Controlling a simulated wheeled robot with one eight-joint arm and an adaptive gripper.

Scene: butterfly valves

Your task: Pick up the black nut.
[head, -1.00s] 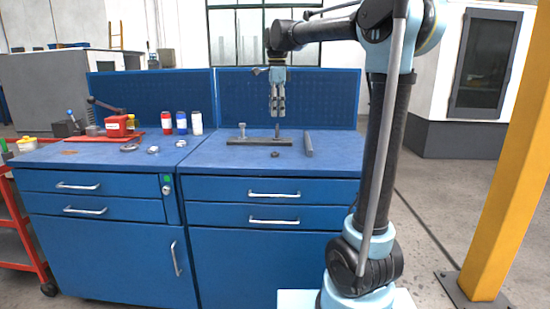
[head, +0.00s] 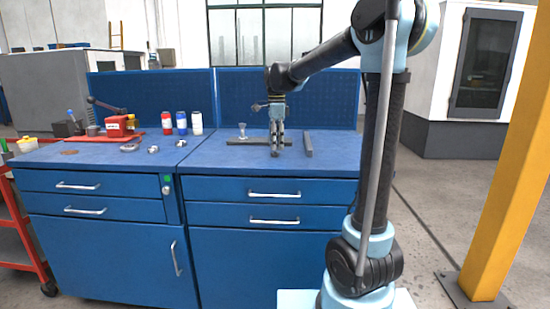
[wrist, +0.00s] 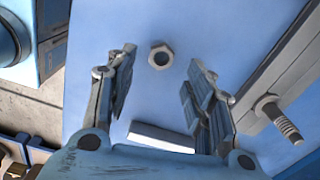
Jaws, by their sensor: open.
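The black nut (wrist: 160,56) lies flat on the blue bench top, its hole facing up; it looks dark grey in the wrist view. My gripper (wrist: 161,78) is open, with one finger to the left and one to the right of the nut's line. The nut shows in the gap between the fingertips, towards their far end, and nothing is held. In the head view my gripper (head: 277,151) points straight down, low over the bench top, and hides the nut. I cannot tell the exact height of the fingertips above the bench.
A dark flat bar (head: 240,142) with upright bolts lies behind the gripper; one threaded bolt (wrist: 278,118) shows at right in the wrist view. Bottles (head: 181,123) and a red box (head: 118,126) stand at left.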

